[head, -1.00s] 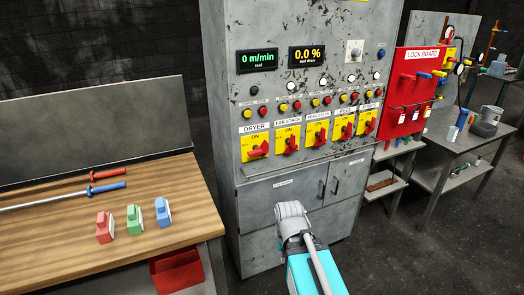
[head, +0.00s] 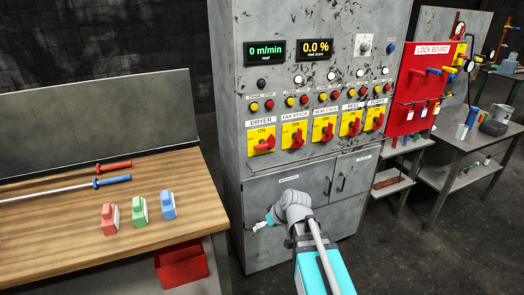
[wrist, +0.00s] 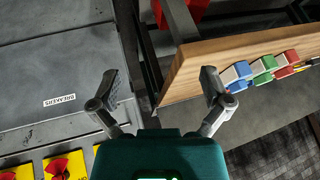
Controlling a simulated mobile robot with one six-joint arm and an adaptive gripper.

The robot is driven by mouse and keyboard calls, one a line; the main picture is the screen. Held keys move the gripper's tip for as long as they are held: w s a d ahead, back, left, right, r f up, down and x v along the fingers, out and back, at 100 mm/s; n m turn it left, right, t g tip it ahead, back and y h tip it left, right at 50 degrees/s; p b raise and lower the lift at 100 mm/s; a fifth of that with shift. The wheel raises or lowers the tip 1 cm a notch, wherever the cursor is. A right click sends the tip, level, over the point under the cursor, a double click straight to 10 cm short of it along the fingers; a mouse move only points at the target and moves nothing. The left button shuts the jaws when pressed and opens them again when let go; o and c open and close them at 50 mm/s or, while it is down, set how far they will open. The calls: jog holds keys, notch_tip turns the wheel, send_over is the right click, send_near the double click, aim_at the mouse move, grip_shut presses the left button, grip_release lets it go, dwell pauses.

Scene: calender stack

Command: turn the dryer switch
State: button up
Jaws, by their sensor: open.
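The dryer switch (head: 261,139) is a yellow plate with a red rotary handle, leftmost in the row of switches on the grey cabinet in the head view, under a DRYER label. ON is printed at its top; the handle's exact angle is hard to tell. My gripper (head: 262,226) is in front of the cabinet's lower doors, well below the switch and apart from it. In the wrist view my gripper (wrist: 160,88) has its fingers spread with nothing between them. Yellow switch plates (wrist: 64,167) show at that view's lower left, partly cut off or hidden by my gripper body.
Similar switches (head: 294,135) stand close to the right of the dryer switch. A wooden bench (head: 60,240) at left holds rods and red, green and blue blocks, with a red bin (head: 182,264) below. A red lock board (head: 418,85) is at right.

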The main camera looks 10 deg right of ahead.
jog(key=w+a+r+n+t+y, duration=0.1)
jog(key=w+r+t+y, duration=0.1)
jog(key=w, duration=0.3)
jog(key=m+t+h+b, duration=0.2)
jog(key=t+b, duration=0.3)
jog(key=t, duration=0.6)
send_near(262, 148)
jog(key=v, duration=0.2)
jog(key=shift+s+d+f, duration=0.1)
jog(key=shift+s+d, duration=0.1)
jog(key=shift+s, duration=0.05)
jog(key=x, duration=1.4)
jog(key=shift+s, duration=0.1)
jog(key=c, duration=0.8)
